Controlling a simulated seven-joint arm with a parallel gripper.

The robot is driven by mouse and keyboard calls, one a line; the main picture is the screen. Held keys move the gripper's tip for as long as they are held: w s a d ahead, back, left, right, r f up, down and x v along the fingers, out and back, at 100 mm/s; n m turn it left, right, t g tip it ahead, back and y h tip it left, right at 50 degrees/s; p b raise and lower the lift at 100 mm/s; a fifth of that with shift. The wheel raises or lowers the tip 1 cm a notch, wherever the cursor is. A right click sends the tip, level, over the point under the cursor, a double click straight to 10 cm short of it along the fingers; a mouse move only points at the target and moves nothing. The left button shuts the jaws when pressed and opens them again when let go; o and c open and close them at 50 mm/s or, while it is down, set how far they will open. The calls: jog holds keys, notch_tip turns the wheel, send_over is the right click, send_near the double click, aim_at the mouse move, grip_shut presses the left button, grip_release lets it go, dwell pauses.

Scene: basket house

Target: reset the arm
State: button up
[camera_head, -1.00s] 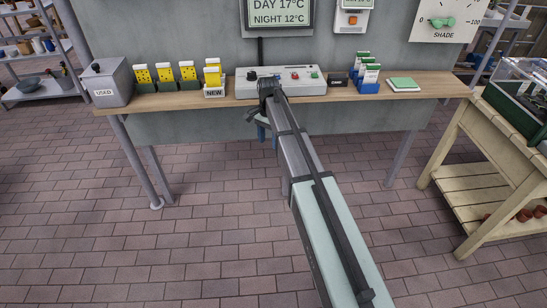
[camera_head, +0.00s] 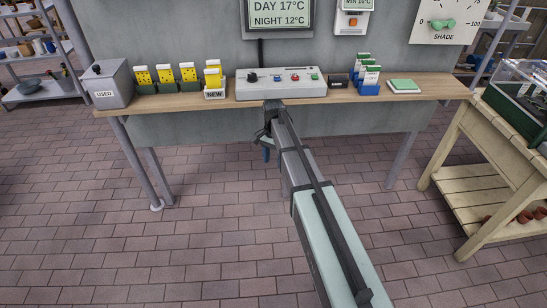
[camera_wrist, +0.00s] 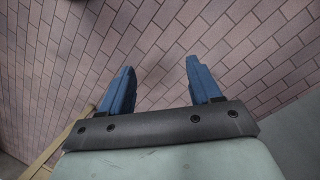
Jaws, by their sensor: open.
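My gripper (camera_wrist: 162,82) shows in the wrist view with its two blue fingers spread apart and nothing between them. A bit of blue finger (camera_head: 266,153) shows there; the rest of the gripper is hidden behind the arm. The control box (camera_head: 282,85), with a black knob and coloured buttons, stands on the shelf above it, apart from the arm.
On the shelf stand a grey USED bin (camera_head: 106,88), several yellow cards, a white NEW holder (camera_head: 215,92), blue-green card holders (camera_head: 368,85) and a green pad (camera_head: 404,85). A wooden bench (camera_head: 480,175) stands at the right. The floor below is open.

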jog(key=s+d+f+n+t, duration=0.15)
jog(key=s+f+n, duration=0.35)
jog(key=s+f, duration=0.5)
jog(key=s+d+f+n, duration=0.3)
jog(key=s+f+n, duration=0.1)
jog(key=s+f, duration=0.55)
jog(key=s+d+f+g, duration=0.1)
jog(key=s+f, duration=0.3)
jog(key=s, duration=0.6)
jog(key=s+d+f+g, duration=0.2)
jog(key=s+f, duration=0.2)
jog(key=s, duration=0.7)
jog(key=s+d+f+g, duration=0.2)
jog(key=s+f, duration=0.2)
jog(key=s, duration=0.6)
jog(key=shift+s+f+m+g, duration=0.25)
jog(key=shift+s+m+g, duration=0.05)
jog(key=shift+s+g, duration=0.1)
jog(key=shift+d, duration=0.1)
